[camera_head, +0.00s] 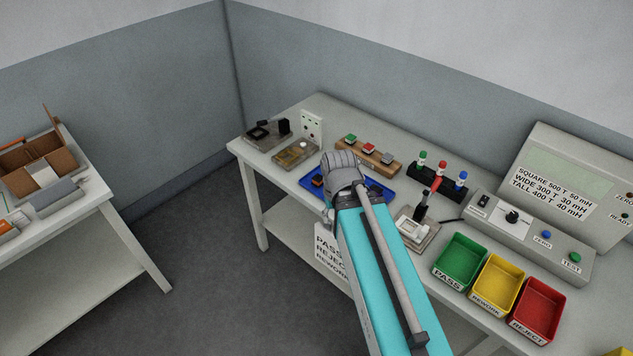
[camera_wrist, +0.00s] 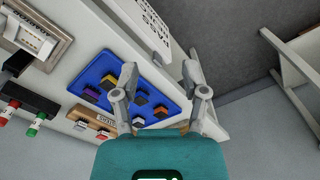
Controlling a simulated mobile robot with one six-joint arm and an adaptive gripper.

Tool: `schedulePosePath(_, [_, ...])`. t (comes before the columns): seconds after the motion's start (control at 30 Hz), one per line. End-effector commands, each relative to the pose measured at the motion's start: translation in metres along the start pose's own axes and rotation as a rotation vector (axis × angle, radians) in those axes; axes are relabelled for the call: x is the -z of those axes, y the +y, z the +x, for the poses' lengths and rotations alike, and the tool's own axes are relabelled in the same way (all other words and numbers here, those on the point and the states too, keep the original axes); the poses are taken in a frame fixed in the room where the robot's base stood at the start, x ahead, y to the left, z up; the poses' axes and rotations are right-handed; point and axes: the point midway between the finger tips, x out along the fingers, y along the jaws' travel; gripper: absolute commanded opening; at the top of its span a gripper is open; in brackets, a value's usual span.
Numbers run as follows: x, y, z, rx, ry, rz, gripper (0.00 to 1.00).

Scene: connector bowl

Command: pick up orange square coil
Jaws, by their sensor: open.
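The blue tray (camera_wrist: 112,62) lies on the bench and holds several small dark coils with coloured parts. In the wrist view a coil with an orange-yellow part (camera_wrist: 160,111) sits near the tray's right end; its shape is too small to confirm as square. A second yellowish coil (camera_wrist: 107,80) lies further left. In the head view my arm covers much of the blue tray (camera_head: 390,196), and a brownish-orange coil (camera_head: 318,180) shows at its left end. My gripper (camera_wrist: 160,76) is open and empty above the tray, fingers spread apart.
Behind the tray is a wooden block with coloured buttons (camera_head: 368,151). Green (camera_head: 460,259), yellow (camera_head: 496,282) and red (camera_head: 537,308) bins stand at right. A fixture (camera_head: 415,234) stands right of the tray. A sign (camera_head: 329,255) hangs on the bench front.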

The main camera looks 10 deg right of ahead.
Motion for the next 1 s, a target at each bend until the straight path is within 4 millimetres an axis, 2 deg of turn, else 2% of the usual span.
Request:
schedulePosePath(0.07, [0.0,0.0,0.0,0.0,0.0,0.0,0.61])
schedulePosePath(0.23, [0.003,0.0,0.004,-0.011,0.003,0.01,0.91])
schedulePosePath(0.33, [0.009,0.0,0.011,-0.039,0.011,0.034,0.91])
schedulePosePath(0.4, [0.015,0.015,0.018,-0.07,0.021,0.059,0.91])
schedulePosePath(0.57, [0.037,0.017,0.04,-0.174,0.07,0.156,0.91])
schedulePosePath(0.8, [0.084,0.01,0.073,-0.367,0.234,0.353,0.91])
schedulePosePath(1.0, [0.125,-0.004,0.092,-0.488,0.435,0.505,0.91])
